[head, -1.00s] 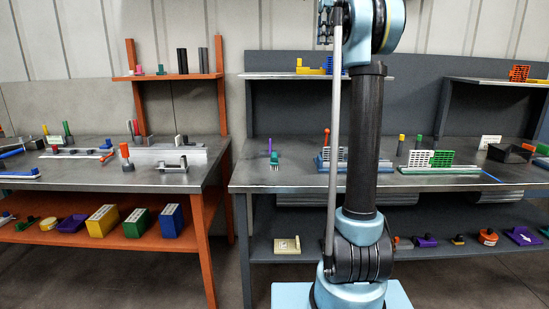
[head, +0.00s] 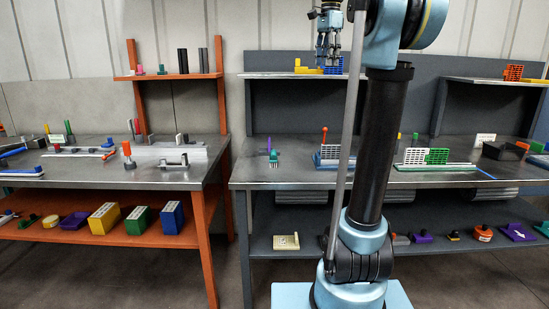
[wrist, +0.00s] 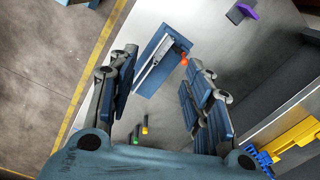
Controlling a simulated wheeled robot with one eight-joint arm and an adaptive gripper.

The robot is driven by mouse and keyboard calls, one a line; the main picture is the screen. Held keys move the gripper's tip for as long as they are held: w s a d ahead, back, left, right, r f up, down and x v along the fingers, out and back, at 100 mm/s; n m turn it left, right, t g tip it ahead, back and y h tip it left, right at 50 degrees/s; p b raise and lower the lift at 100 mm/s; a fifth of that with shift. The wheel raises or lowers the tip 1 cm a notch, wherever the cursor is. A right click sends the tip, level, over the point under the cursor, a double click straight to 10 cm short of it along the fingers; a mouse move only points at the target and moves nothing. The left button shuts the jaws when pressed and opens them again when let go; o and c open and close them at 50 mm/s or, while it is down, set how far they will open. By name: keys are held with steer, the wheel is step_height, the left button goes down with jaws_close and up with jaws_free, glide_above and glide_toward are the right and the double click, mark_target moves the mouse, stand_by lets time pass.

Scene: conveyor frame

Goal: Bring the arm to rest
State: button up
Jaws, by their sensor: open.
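My gripper (head: 328,52) hangs fingers down near the top of the head view, in front of the grey bench's upper shelf and left of my upright arm. In the wrist view my gripper (wrist: 160,80) shows its two dark-blue fingers wide apart, with nothing between them. Below it lies the bench top, with a blue fixture (wrist: 151,78) holding a grey part and an orange-tipped handle. The gripper is well above it and touches nothing.
The upper shelf (head: 285,76) carries a yellow part (head: 308,69) and a blue part close behind my gripper. The grey bench (head: 300,178) holds a white-and-green grid part (head: 438,156). An orange-framed bench (head: 205,215) stands at left, with open floor between the benches.

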steer(key=s+f+n, duration=0.4)
steer(key=s+f, duration=0.6)
steer(key=f, duration=0.6)
steer(key=s+f+n+t, duration=0.1)
steer(key=s+f+n, duration=0.4)
steer(key=s+f, duration=0.5)
steer(key=s+f+n, duration=0.4)
steer(key=s+f, duration=0.5)
steer(key=f, duration=1.3)
steer(key=shift+s+d+f+n+t, duration=0.15)
steer(key=shift+s+d+n+t, duration=0.1)
steer(key=shift+s+n+t, duration=0.15)
